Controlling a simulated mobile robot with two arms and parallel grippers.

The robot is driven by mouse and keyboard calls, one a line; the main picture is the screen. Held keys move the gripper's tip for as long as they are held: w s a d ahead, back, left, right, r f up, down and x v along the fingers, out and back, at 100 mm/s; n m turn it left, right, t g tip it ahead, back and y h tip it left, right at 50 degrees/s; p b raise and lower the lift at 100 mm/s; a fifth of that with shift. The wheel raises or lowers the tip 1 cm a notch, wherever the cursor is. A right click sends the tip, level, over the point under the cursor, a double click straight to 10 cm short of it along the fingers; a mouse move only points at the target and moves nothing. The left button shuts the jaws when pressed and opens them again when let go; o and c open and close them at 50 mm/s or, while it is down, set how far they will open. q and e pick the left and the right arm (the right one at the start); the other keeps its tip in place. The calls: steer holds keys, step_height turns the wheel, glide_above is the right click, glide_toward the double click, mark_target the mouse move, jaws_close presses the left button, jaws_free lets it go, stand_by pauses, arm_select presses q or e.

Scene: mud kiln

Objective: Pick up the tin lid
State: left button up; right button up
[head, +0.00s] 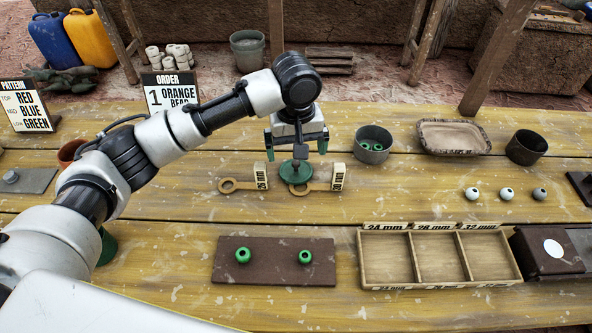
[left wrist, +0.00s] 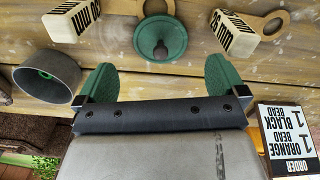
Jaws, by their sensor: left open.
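The tin lid (head: 296,172) looks like a round green disc with a small central knob, lying on the wooden table between two upright labelled blocks. It also shows in the left wrist view (left wrist: 160,38), just beyond the fingertips and between them. My left gripper (head: 297,150) is open, with one green finger on each side of the lid's middle. In the left wrist view the fingers (left wrist: 160,76) are wide apart with nothing between them. My right gripper is not in view.
Wooden ring gauges (head: 233,185) with label blocks flank the lid closely. A grey tin (head: 374,147) with green beads stands to the right. A dark board (head: 273,270) with two green beads and a three-compartment tray (head: 384,258) lie in front. An order sign (head: 170,92) stands behind.

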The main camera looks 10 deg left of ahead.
mark_target(296, 164)
arm_select(q)
step_height(296, 164, down, 7)
steer(key=shift+r, duration=0.2)
steer(key=shift+c, duration=0.3)
steer(key=c, duration=0.7)
